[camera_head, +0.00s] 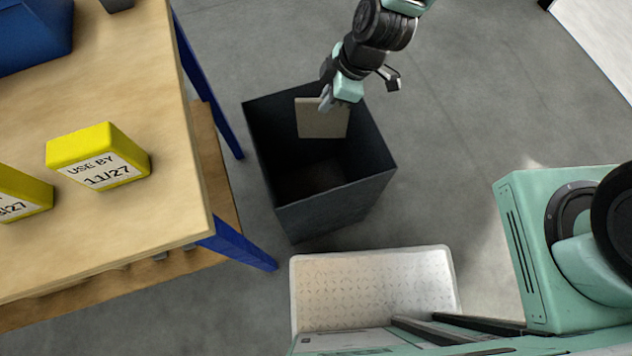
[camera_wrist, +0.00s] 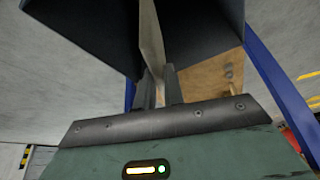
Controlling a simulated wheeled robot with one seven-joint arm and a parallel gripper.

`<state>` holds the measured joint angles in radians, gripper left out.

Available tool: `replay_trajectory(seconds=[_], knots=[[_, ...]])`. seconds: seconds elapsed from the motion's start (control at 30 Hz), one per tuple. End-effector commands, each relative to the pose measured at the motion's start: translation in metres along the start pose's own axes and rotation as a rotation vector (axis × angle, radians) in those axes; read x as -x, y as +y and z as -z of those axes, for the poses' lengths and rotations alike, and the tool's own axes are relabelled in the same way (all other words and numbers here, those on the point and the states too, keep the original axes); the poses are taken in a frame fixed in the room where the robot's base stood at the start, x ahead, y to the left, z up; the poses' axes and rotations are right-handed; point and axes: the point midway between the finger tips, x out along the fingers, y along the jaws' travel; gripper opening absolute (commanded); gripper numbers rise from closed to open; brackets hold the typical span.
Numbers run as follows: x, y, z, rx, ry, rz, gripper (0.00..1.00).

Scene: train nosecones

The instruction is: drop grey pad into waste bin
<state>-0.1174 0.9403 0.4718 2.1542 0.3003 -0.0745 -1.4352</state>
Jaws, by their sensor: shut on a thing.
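The grey pad (camera_head: 321,122) is a flat, beige-grey square. My gripper (camera_head: 326,100) is shut on its upper edge. In the head view the pad hangs upright over the opening of the dark waste bin (camera_head: 335,207), near its far side. The bin is an open square box on the floor, and its shadowed inside looks empty. In the wrist view the pad (camera_wrist: 151,45) shows nearly edge-on between the fingers (camera_wrist: 159,88), with the dark bin (camera_wrist: 205,30) around it. How far the pad reaches below the rim is hard to tell.
A wooden table (camera_head: 150,225) with blue legs stands left of the bin. It carries yellow blocks (camera_head: 98,155) with date labels and a blue container (camera_head: 30,35). Grey floor (camera_head: 450,130) is clear right of the bin.

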Motion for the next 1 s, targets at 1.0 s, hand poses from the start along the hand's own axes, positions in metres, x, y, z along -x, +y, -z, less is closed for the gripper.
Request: replay_trajectory(seconds=[1.0], knots=[[-0.053, 0.0, -0.022, 0.001, 0.0, 0.0, 0.3]])
